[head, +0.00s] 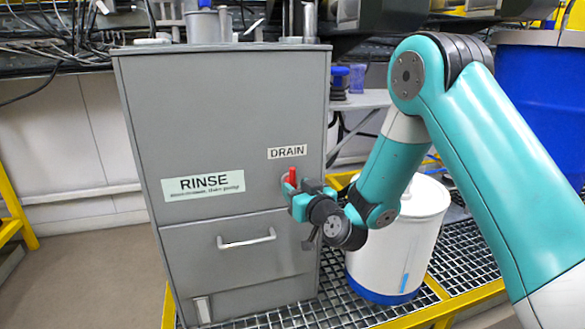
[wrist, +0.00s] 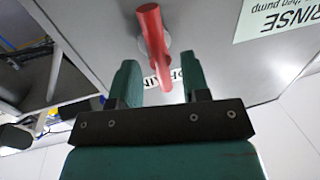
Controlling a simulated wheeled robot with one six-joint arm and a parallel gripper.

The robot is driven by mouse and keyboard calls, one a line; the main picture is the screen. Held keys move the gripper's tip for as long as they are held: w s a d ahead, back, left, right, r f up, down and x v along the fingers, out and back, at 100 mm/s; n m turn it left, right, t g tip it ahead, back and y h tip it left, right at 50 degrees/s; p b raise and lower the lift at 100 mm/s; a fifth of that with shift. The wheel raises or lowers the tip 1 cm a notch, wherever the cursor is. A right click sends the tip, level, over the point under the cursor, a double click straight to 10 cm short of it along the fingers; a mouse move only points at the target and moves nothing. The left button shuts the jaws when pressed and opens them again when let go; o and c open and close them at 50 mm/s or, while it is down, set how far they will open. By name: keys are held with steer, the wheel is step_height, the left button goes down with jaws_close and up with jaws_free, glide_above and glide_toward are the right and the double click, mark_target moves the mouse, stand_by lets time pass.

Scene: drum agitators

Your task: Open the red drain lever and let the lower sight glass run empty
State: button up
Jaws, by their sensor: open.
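The red drain lever (head: 292,176) stands roughly upright on the grey cabinet, below the DRAIN label (head: 287,152). My gripper (head: 292,190) is at the lever, its fingers over the lower part of it. In the wrist view the red lever (wrist: 153,40) reaches down between the two green fingers of my gripper (wrist: 160,77), with a gap on each side. The fingers are open and hold nothing. No part is clearly the lower sight glass. A pale upright strip (head: 203,309) is at the cabinet's lower left, and a blue upright strip (head: 405,282) is on the white drum.
The grey cabinet (head: 200,110) bears a RINSE sign (head: 203,186) and a drawer-like handle (head: 246,239). The white drum (head: 390,235) stands on metal grating right of it, behind my arm. A blue drum (head: 540,110) is at far right. Floor at left is clear.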

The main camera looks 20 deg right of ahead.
steer(key=shift+w+a+r+p, duration=0.15)
steer(key=shift+w+r+p, duration=0.15)
steer(key=shift+w+p, duration=0.55)
steer(key=shift+w+a+f+p, duration=0.1)
steer(key=shift+w+f+p, duration=0.15)
steer(key=shift+w+p, duration=0.3)
steer(key=shift+s, duration=0.1)
jaws_close()
